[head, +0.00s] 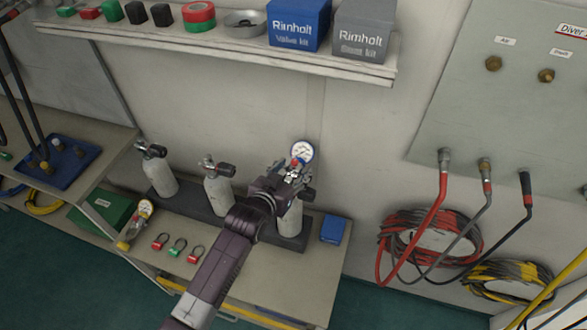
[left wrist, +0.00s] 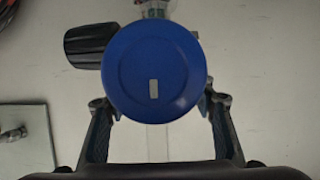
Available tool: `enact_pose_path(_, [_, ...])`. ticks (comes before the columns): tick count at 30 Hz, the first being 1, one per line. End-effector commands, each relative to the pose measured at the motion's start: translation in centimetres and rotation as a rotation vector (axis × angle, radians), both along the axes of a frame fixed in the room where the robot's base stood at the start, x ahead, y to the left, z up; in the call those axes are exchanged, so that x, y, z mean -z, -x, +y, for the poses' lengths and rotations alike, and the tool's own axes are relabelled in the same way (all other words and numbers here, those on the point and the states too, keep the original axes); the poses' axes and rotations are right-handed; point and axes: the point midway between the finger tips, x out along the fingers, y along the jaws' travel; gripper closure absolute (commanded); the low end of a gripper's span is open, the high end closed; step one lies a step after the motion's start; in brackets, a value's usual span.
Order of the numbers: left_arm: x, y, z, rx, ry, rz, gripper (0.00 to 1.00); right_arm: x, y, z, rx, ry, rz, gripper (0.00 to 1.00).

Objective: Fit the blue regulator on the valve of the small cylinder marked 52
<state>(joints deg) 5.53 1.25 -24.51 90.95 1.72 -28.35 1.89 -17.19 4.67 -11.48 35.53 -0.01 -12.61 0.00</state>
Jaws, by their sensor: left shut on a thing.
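My left gripper (head: 291,176) is shut on the blue regulator, whose round blue face (left wrist: 157,70) sits between the fingers in the left wrist view. In the head view the gripper mostly hides the regulator; a white-dial gauge with a blue rim (head: 302,151) shows just above it. The gripper is over the top of the rightmost small cylinder (head: 290,221), hiding its valve. A black knob (left wrist: 88,45) shows beside the blue face. I cannot tell whether regulator and valve touch. No cylinder number is readable. My right gripper is not in view.
Two more cylinders (head: 161,178) (head: 218,192) stand left in the dark rack (head: 196,205). A shelf (head: 230,51) overhangs behind. Hoses (head: 430,235) hang at right.

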Motion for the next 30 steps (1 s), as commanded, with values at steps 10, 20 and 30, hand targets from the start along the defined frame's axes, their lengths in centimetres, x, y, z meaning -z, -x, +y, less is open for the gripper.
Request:
enact_pose_path(10, [-0.13, -0.1, -0.07, 0.0, 0.003, -0.006, 1.0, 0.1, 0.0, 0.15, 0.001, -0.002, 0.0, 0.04])
enact_pose_path(20, [0.33, -0.1, -0.07, 0.0, 0.003, -0.006, 1.0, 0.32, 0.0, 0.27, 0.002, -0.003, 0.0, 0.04])
enact_pose_path(30, [0.62, -0.09, -0.05, 0.0, 0.002, -0.005, 0.35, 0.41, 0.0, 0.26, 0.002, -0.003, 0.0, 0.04])
